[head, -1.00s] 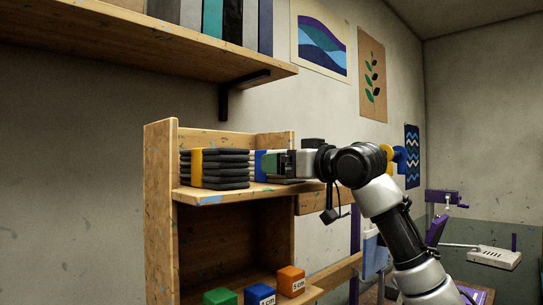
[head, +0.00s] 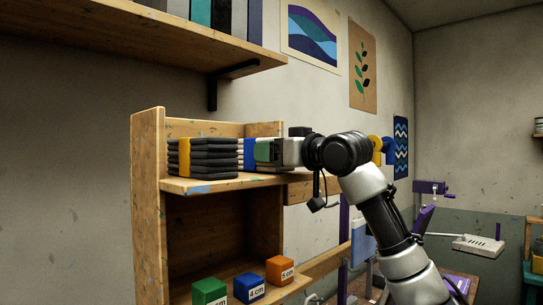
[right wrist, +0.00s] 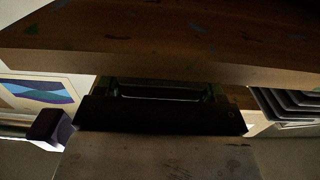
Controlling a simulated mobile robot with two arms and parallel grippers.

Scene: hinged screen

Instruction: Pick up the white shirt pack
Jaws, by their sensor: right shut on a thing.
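The white shirt pack (head: 241,152) lies on the upper board of the wooden shelf unit, just right of the black pack. It has a blue band, and most of it is hidden behind the gripper. My right gripper (head: 263,153) comes in from the right and is shut on the white pack's right part. In the right wrist view the gripper (right wrist: 160,100) is very dark, and what lies between its fingers cannot be made out. My left gripper is in no view.
A stack of black packs (head: 212,157) with a yellow band sits close left. The shelf unit's side wall (head: 148,200) stands further left. A wall shelf (head: 190,45) hangs above. Green (head: 209,291), blue (head: 248,287) and orange (head: 280,270) blocks stand on the lower board.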

